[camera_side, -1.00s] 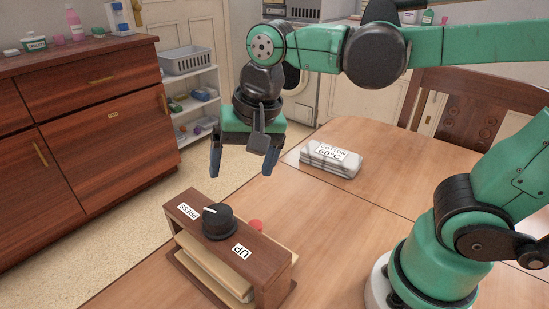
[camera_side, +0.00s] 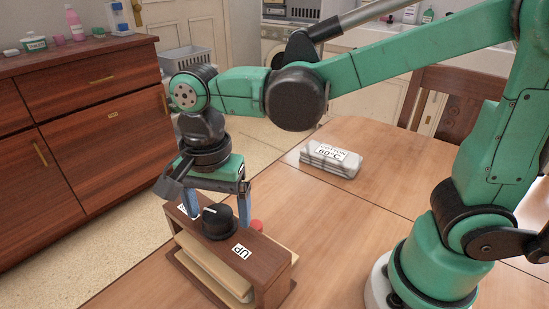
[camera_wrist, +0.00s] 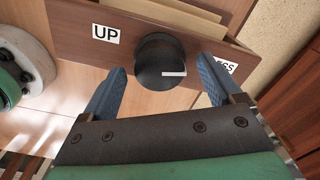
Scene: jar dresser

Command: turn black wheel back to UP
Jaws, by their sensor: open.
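The black wheel (camera_side: 218,222) sits on top of a wooden box (camera_side: 268,258) on the table. Its white pointer line is turned toward the PRESS label (camera_wrist: 221,67), away from the UP label (camera_side: 241,251). My gripper (camera_side: 217,212) is low over the box, pointing down, with its blue fingers apart. In the wrist view the wheel (camera_wrist: 160,62) lies between the two fingertips, with a gap visible on each side. In the side view, one finger partly covers the PRESS label. The UP label (camera_wrist: 105,34) shows in full in the wrist view.
A red button (camera_side: 256,225) is on the box's far side, close to the wheel. A folded cloth stack labelled 60°C (camera_side: 331,160) lies farther back on the table. The table between it and the box is clear. A wooden dresser (camera_side: 85,110) stands at the left.

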